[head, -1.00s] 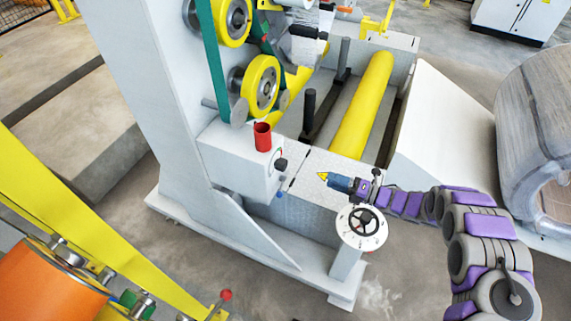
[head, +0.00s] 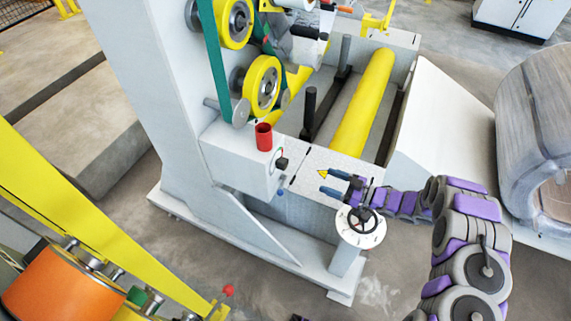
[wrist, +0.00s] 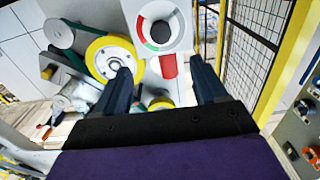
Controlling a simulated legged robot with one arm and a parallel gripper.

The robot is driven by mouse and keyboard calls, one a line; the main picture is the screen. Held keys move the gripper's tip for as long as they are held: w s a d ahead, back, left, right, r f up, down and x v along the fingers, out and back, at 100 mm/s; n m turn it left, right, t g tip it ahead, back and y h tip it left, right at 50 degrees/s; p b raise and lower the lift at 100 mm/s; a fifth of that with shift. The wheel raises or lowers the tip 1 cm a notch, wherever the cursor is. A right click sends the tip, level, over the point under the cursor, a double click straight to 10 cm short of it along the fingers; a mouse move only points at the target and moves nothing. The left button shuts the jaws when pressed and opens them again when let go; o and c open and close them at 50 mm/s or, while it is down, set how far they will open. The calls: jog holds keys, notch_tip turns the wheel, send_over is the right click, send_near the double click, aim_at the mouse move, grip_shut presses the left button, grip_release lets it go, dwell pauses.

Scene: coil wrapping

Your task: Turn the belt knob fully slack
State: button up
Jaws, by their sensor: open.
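The belt knob (head: 281,163) is a small black knob on the right face of a white box on the machine column. In the wrist view the dark knob (wrist: 160,34) sits in the middle of a round white dial (wrist: 146,22) with a red and a green arc. My gripper (head: 333,182) is to the right of the knob in the head view, with a clear gap between them. Its two dark blue fingers are spread and empty. In the wrist view my gripper (wrist: 161,66) has the knob ahead, roughly centred between the fingertips and apart from them.
A handwheel (head: 361,222) on a white post stands just below my gripper. A red cup-like part (head: 264,137) sits on top of the box. Yellow pulleys (head: 260,84) with a green belt (head: 212,62) are above. A yellow roller (head: 362,105) lies behind.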

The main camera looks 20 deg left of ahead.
aim_at(287, 165)
jog(key=a+b, duration=0.1)
jog(key=a, duration=0.4)
jog(key=w+a, duration=0.1)
jog(key=a, duration=0.5)
jog(key=a+b, duration=0.1)
jog(key=a, duration=0.5)
jog(key=shift+w+b, duration=0.15)
jog(key=shift+b, duration=0.15)
jog(key=c, duration=1)
jog(key=shift+n, duration=1.3)
jog(key=shift+c, duration=0.2)
jog(key=o, duration=1)
jog(key=shift+o, duration=0.2)
jog(key=s+d+p, duration=0.1)
jog(key=d+p, duration=0.1)
jog(key=d, duration=1.5)
jog(key=shift+s+d, duration=0.15)
